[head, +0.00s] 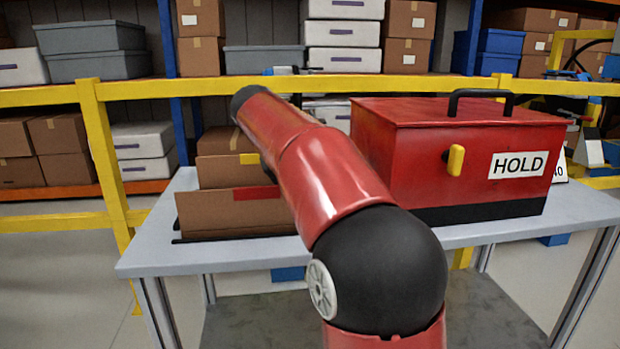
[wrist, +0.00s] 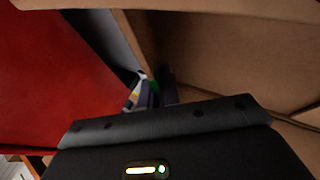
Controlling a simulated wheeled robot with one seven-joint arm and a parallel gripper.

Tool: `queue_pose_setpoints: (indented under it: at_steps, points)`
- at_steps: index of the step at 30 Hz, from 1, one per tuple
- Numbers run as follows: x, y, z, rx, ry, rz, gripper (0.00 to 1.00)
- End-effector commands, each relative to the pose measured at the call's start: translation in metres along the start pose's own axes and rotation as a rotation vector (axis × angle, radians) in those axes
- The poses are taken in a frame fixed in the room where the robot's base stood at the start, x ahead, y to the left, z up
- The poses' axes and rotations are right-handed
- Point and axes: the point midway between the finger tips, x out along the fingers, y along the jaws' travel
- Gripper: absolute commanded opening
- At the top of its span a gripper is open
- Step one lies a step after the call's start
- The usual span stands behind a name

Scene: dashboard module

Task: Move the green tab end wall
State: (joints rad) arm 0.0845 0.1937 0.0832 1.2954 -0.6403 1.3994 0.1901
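A brown carton (head: 235,214) stands on the grey table at the left, partly behind my arm. No wall with a green tab can be made out in the head view; my arm covers the carton's right side. In the wrist view a small green patch (wrist: 152,86) shows beside my gripper (wrist: 156,93), between brown panels and a red surface. My gripper's dark fingers are small and shadowed there; I cannot tell whether they hold anything. My arm hides the gripper in the head view.
A red box (head: 420,165) with a black handle, a yellow knob and a HOLD sign (head: 517,165) stands right of the carton, leaving a narrow gap. The table (head: 150,255) has bare room at its left and right ends. A yellow rail (head: 45,96) runs behind.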

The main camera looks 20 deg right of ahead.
Motion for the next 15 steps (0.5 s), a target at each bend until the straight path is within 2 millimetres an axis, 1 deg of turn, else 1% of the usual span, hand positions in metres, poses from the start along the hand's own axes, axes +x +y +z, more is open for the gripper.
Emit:
queue_pose_setpoints:
  at_steps: [5, 6, 11, 15]
  points:
    - [0.0000, 0.0003, 0.0000, 0.000, 0.000, 0.000, 0.00]
    - [0.0000, 0.0003, 0.0000, 0.000, 0.000, 0.000, 0.05]
    - [0.0001, 0.0003, 0.0001, 0.000, 0.000, 0.000, 0.26]
    - [0.0001, 0.0002, 0.0001, 0.000, 0.000, -0.001, 0.26]
